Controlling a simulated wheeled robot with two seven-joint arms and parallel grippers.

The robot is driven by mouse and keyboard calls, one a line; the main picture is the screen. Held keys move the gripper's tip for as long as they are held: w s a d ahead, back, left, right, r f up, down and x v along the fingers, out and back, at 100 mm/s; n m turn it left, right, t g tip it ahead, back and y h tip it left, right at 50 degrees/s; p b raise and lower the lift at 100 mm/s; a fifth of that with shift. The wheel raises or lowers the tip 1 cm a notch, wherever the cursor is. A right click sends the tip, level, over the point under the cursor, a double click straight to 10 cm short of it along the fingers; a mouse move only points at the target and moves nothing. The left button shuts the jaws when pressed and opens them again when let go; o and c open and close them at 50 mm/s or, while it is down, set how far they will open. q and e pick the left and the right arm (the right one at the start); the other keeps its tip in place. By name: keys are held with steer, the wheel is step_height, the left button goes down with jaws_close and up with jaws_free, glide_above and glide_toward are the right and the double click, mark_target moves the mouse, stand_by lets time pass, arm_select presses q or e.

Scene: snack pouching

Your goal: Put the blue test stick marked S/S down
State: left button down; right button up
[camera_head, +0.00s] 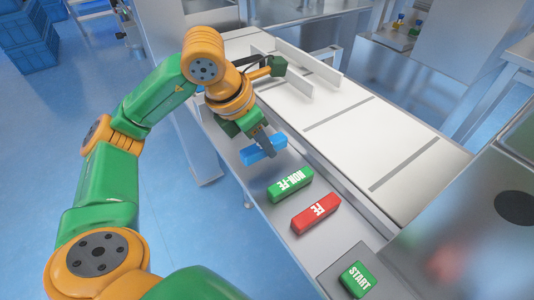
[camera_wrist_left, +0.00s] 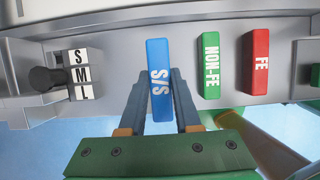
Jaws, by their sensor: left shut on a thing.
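The blue test stick marked S/S (camera_wrist_left: 158,75) is between the fingers of my left gripper (camera_wrist_left: 160,95), which is shut on it. In the head view the blue stick (camera_head: 264,150) is at the grey ledge beside the conveyor, partly hidden by my left gripper (camera_head: 262,143). I cannot tell whether the stick touches the ledge. The green NON-FE stick (camera_head: 289,185) and the red FE stick (camera_head: 315,214) lie on the ledge nearer the front. They also show in the left wrist view, the green one (camera_wrist_left: 211,70) and the red one (camera_wrist_left: 256,62), to the right of the blue stick.
A white conveyor (camera_head: 370,135) with upright guide plates (camera_head: 308,68) runs alongside the ledge. A green START button (camera_head: 357,279) is at the front. In the left wrist view, an S/M/L selector (camera_wrist_left: 80,75) is at the left. Blue crates (camera_head: 28,40) stand far left.

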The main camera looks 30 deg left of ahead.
mark_target(267, 165)
arm_select(q)
steer(key=x, duration=0.2)
steer(key=b+x, duration=0.1)
steer(key=shift+s+a+f, duration=0.1)
steer(key=shift+s+f, duration=0.1)
steer(key=shift+f, duration=0.35)
steer(key=shift+f, duration=0.1)
steer(key=shift+f, duration=0.15)
steer(key=c, duration=0.6)
jaws_free()
steer(key=shift+r, duration=0.3)
steer(key=p+v, duration=0.3)
steer(key=v, duration=0.8)
steer(key=shift+r, duration=0.2)
steer(key=shift+s+r, duration=0.2)
steer(key=shift+r, duration=0.05)
